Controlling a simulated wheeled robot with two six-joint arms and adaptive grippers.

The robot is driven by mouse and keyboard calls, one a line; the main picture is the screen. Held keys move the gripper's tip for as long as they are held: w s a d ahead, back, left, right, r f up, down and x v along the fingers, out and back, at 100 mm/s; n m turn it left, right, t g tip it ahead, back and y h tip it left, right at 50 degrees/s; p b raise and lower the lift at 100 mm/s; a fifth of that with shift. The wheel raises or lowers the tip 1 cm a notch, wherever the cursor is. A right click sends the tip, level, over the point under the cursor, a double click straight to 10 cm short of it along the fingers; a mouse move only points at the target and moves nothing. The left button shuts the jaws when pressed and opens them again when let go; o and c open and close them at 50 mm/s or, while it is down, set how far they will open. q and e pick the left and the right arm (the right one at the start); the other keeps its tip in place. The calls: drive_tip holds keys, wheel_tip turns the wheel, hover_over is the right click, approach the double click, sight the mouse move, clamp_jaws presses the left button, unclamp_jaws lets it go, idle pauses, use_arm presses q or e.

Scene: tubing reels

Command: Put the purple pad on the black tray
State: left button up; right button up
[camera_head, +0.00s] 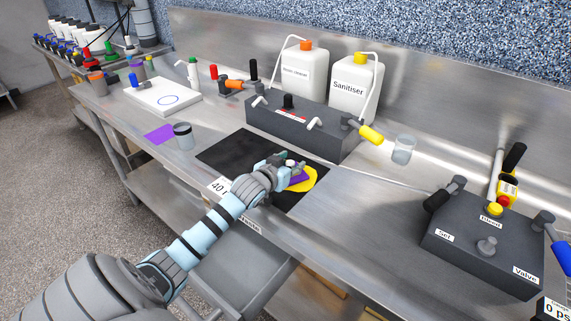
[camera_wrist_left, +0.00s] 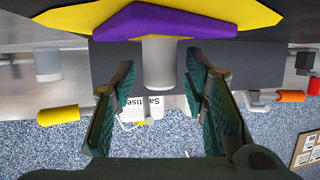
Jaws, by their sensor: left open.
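The black tray (camera_head: 232,152) lies flat on the middle of the steel bench. A purple piece (camera_head: 300,179) lies over a yellow piece (camera_head: 307,184) at the tray's right part. In the left wrist view the purple piece (camera_wrist_left: 165,22) shows at the top, in front of the yellow piece (camera_wrist_left: 70,17). My left gripper (camera_head: 288,167) is at the purple piece, partly hiding it. Its fingers (camera_wrist_left: 160,75) are open, with a pale cylinder between them in the picture; I cannot tell its distance. A flat purple square (camera_head: 160,134) lies on the bench, left of the tray.
A grey cup (camera_head: 182,136) stands beside the purple square. A dark valve block (camera_head: 300,125) and two white bottles (camera_head: 304,75) stand behind the tray. A clear cup (camera_head: 404,149) and another dark block (camera_head: 485,240) are to the right. The bench between tray and right block is mostly clear.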

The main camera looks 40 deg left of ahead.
use_arm(q)
drive_tip(key=p+v, duration=0.2)
drive_tip(key=v, duration=0.9)
drive_tip(key=shift+s+r+p, duration=0.1)
drive_tip(key=shift+r+p, duration=0.05)
drive_tip(key=shift+p, duration=0.25)
drive_tip(key=shift+s+d+r, duration=0.1)
drive_tip(key=shift+s+r, duration=0.05)
drive_tip(key=shift+s, duration=0.25)
drive_tip(key=shift+w, duration=0.1)
